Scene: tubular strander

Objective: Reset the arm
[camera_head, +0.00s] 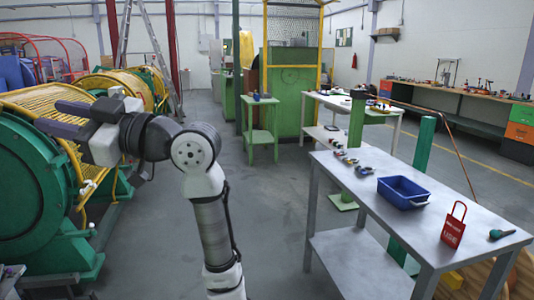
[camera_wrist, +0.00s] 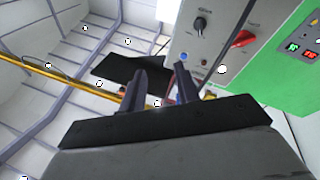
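My arm rises in the middle left of the head view and bends to the left. My gripper (camera_head: 48,115) points left in front of the green and yellow strander machine (camera_head: 30,190). Its two dark fingers are apart with nothing seen between them. In the wrist view my gripper (camera_wrist: 162,75) also shows a gap between the fingers. Beyond them is a grey control panel (camera_wrist: 205,55) with a black knob (camera_wrist: 199,24), a red switch (camera_wrist: 243,38) and a blue button (camera_wrist: 183,57). I cannot tell whether the fingers touch anything.
A grey table (camera_head: 400,210) at the right holds a blue bin (camera_head: 402,193), a red lockout tag (camera_head: 453,228) and small tools. A yellow bar (camera_wrist: 60,75) crosses the wrist view. A ladder (camera_head: 125,30) stands behind the machine. The floor between machine and table is clear.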

